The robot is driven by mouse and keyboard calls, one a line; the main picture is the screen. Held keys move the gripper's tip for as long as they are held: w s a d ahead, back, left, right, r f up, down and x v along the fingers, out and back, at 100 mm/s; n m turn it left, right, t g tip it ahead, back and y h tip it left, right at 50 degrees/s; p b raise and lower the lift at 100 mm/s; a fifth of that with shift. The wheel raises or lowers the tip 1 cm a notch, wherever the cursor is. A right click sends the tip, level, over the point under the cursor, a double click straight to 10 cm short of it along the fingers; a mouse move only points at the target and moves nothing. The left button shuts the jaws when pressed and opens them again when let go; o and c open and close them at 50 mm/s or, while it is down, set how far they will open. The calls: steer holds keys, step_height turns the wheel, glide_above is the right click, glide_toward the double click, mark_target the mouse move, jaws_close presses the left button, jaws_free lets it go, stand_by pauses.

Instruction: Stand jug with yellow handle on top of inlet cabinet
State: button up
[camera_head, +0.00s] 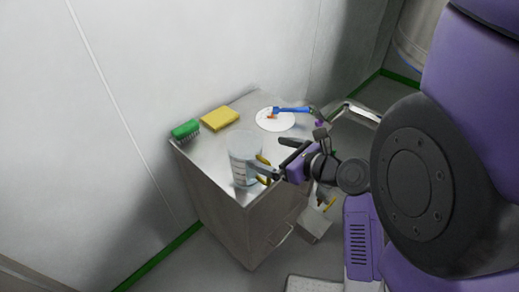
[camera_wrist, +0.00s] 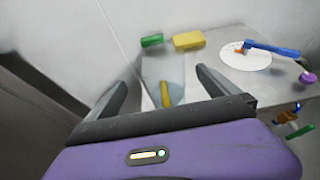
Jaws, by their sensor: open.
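The jug with the yellow handle (camera_head: 243,161) is a clear, tapered vessel with printed markings. It stands upright on the cabinet top (camera_head: 207,150), near the front corner. Its yellow handle faces my gripper (camera_head: 270,159). In the wrist view the jug (camera_wrist: 158,72) and its handle (camera_wrist: 165,94) show between the two fingers of my gripper (camera_wrist: 163,83). The fingers are apart, one at each side of the handle. I cannot tell whether either finger touches the jug.
A green brush (camera_head: 186,129) and a yellow sponge (camera_head: 220,119) lie at the back left of the cabinet top. A white disc (camera_head: 269,121) with a blue-handled tool (camera_head: 291,109) lies at the back right. A wall stands close behind.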

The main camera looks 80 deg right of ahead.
steer(key=w+a+f+n+y, duration=0.1)
steer(key=a+f+n, duration=0.2)
steer(key=a+n, duration=0.5)
steer(key=w+a+f+n, duration=0.1)
steer(key=a+f+n, duration=0.2)
steer(key=a+n, duration=0.55)
steer(key=s+a+r+n+t+y, duration=0.1)
steer(key=s+a+r+n+y, duration=0.1)
steer(key=a+n, duration=0.5)
steer(key=s+a+r+n+t+y, duration=0.2)
steer(key=a+n, duration=0.5)
steer(key=n, duration=1.2)
step_height(320, 180, up, 2)
steer(key=shift+s+r+y, duration=0.1)
steer(key=shift+s+y, duration=0.4)
steer(key=shift+y, duration=0.6)
